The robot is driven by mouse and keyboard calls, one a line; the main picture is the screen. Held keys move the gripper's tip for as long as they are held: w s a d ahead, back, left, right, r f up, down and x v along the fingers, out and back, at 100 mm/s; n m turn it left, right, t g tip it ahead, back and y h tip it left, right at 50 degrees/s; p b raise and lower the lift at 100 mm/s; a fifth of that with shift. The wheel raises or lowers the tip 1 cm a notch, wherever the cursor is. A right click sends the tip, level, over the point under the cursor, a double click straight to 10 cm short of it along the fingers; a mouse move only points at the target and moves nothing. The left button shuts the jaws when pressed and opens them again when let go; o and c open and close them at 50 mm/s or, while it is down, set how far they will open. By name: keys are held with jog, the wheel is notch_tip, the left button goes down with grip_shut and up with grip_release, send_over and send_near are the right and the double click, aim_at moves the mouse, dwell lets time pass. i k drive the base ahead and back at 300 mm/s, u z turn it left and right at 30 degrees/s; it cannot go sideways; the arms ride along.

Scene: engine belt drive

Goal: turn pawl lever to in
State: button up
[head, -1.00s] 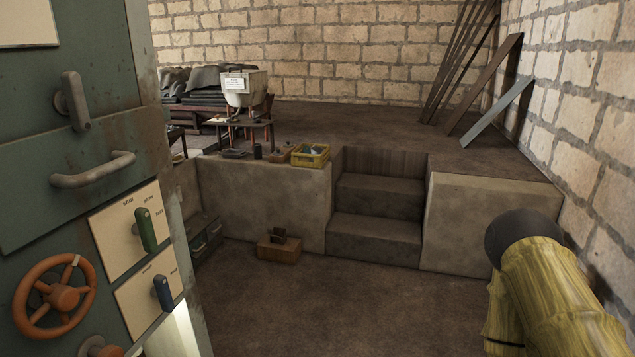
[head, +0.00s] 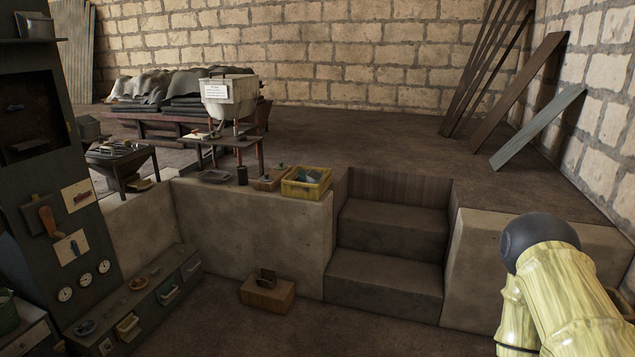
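I cannot make out for certain which part is the pawl lever. A tall dark panel (head: 28,130) stands at the left edge. On it are an orange-brown handle (head: 48,219), a pale plate with a small red lever (head: 78,196), and below it a pale plate with a small blue lever (head: 73,246). Their labels are too small to read. My gripper is not in view; only a yellow, bamboo-patterned part of my arm (head: 565,290) with a dark rounded end shows at the lower right, well away from the panel.
Round gauges (head: 85,280) sit low on the panel. A low bench with trays (head: 140,298) runs beside it. A wooden box (head: 267,294) lies on the floor before a raised stone ledge (head: 260,230). Steps (head: 388,250) lead up to the platform. A yellow crate (head: 306,183) sits on the ledge.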

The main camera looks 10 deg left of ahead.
aim_at(81, 196)
jog(key=i, duration=2.05)
jog(key=u, duration=2.55)
jog(key=i, duration=1.6)
jog(key=u, duration=0.2)
